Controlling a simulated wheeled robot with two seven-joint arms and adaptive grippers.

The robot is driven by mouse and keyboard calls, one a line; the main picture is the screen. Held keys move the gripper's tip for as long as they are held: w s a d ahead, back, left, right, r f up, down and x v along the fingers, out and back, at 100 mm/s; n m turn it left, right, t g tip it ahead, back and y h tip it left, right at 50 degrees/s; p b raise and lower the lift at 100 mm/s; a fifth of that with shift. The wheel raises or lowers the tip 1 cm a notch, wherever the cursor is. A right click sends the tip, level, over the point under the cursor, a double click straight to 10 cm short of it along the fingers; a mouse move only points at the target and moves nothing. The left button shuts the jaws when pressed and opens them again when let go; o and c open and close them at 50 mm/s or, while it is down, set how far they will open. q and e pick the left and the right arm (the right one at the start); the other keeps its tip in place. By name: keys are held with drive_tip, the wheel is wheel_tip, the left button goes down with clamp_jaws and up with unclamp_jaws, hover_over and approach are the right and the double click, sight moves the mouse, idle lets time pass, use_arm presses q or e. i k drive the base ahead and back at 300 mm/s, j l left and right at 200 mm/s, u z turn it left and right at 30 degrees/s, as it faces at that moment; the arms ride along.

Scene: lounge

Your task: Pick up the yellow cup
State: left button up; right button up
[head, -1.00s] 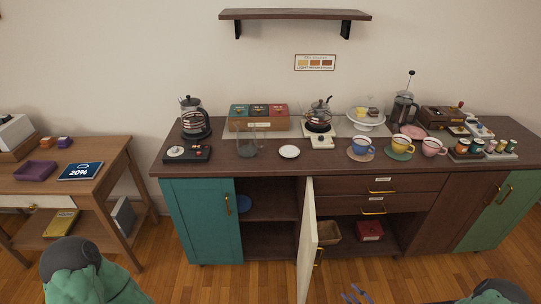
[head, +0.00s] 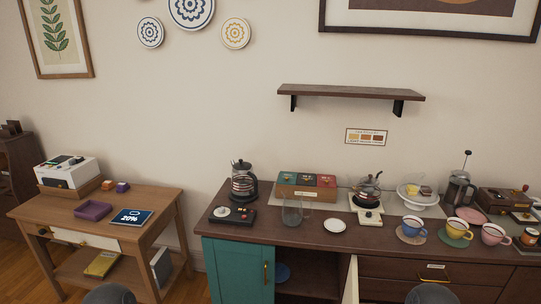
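The yellow cup (head: 457,226) stands upright on a green saucer (head: 449,240) on the dark wooden sideboard (head: 300,237), toward the right of the head view. A blue cup (head: 412,225) on a tan saucer stands just left of it, and a pink cup (head: 492,233) stands just right of it. Neither of my grippers is in view. Only dark rounded parts of my arms show at the bottom edge.
A white plate (head: 335,225) and a glass vessel (head: 292,210) stand left of the cups. A cake stand (head: 417,197) and a pink plate (head: 470,215) are behind them. A cabinet door (head: 351,280) stands open below. A wooden side table (head: 155,203) is at the left.

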sight(459, 232)
drive_tip(key=i+l, duration=0.15)
drive_tip(key=l, duration=0.3)
drive_tip(key=i+l+u, duration=0.1)
drive_tip(key=l, duration=0.35)
drive_tip(key=i+l, duration=0.15)
drive_tip(key=l, duration=0.3)
drive_tip(key=i+l+u, duration=0.1)
drive_tip(key=l, duration=0.35)
